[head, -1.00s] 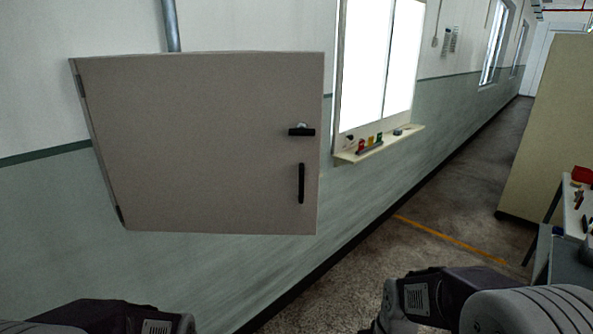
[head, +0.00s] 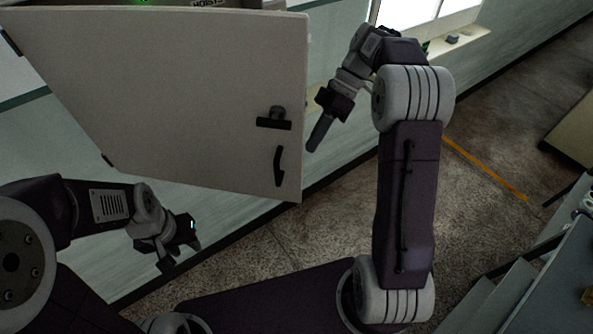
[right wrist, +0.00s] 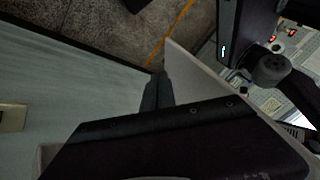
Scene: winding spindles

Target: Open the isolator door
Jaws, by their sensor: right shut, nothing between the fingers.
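The isolator door (head: 170,95) is a pale grey panel hinged at its left side. It stands ajar, with part of the cabinet inside showing above its top edge, including a green light and a label. A black turn handle (head: 274,122) lies roughly level near the free edge, above a black upright pull (head: 279,166). My right gripper (head: 314,142) is shut and empty, just right of the door's free edge. In the right wrist view, its fingers (right wrist: 157,92) are on the wall side of a pale panel edge; contact is unclear. My left gripper (head: 182,255) hangs below the door, apart from it.
The wall and a pale ledge (head: 470,42) under the whiteboard are behind my right arm. A grey table (head: 545,280) stands at the lower right. The floor (head: 480,165) between them is clear, with an orange line.

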